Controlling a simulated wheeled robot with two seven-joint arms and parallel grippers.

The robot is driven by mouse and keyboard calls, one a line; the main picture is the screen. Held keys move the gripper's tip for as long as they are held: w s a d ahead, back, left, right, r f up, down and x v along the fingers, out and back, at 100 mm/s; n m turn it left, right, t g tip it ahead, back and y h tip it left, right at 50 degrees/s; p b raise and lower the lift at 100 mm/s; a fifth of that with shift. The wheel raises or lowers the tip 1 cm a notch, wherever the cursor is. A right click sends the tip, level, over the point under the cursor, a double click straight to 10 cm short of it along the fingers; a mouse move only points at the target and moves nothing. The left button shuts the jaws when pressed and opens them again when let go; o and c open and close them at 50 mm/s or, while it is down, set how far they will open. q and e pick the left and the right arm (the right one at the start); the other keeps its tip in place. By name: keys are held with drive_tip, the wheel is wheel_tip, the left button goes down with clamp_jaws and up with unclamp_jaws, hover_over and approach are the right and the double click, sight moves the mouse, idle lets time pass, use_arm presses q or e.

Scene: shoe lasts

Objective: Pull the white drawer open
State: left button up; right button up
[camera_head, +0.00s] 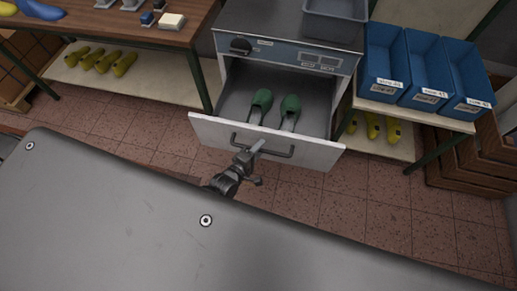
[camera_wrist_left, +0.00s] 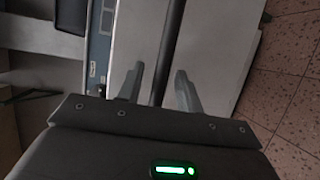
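The white drawer (camera_head: 315,155) stands pulled out from the grey cabinet (camera_head: 285,25), and two green shoe lasts (camera_head: 262,102) (camera_head: 289,108) lie inside it. A dark bar handle (camera_head: 280,153) runs across the drawer front. My left gripper (camera_head: 256,147) is at the left part of this handle. In the left wrist view, the handle bar (camera_wrist_left: 169,45) passes between the two fingers of my left gripper (camera_wrist_left: 160,85), with a visible gap on each side. The white drawer front (camera_wrist_left: 215,50) lies behind them. My right gripper is not in view.
A wooden table (camera_head: 150,35) with a lower shelf of yellow lasts (camera_head: 100,60) stands left of the cabinet. Blue bins (camera_head: 425,70) stand to the right, above more yellow lasts (camera_head: 373,125). A grey surface (camera_head: 110,225) fills the front. Tiled floor (camera_head: 350,205) is clear before the drawer.

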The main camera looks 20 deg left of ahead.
use_arm(q)
drive_tip(key=b+v, duration=0.1)
drive_tip(key=v, duration=1)
drive_tip(key=shift+w, duration=0.1)
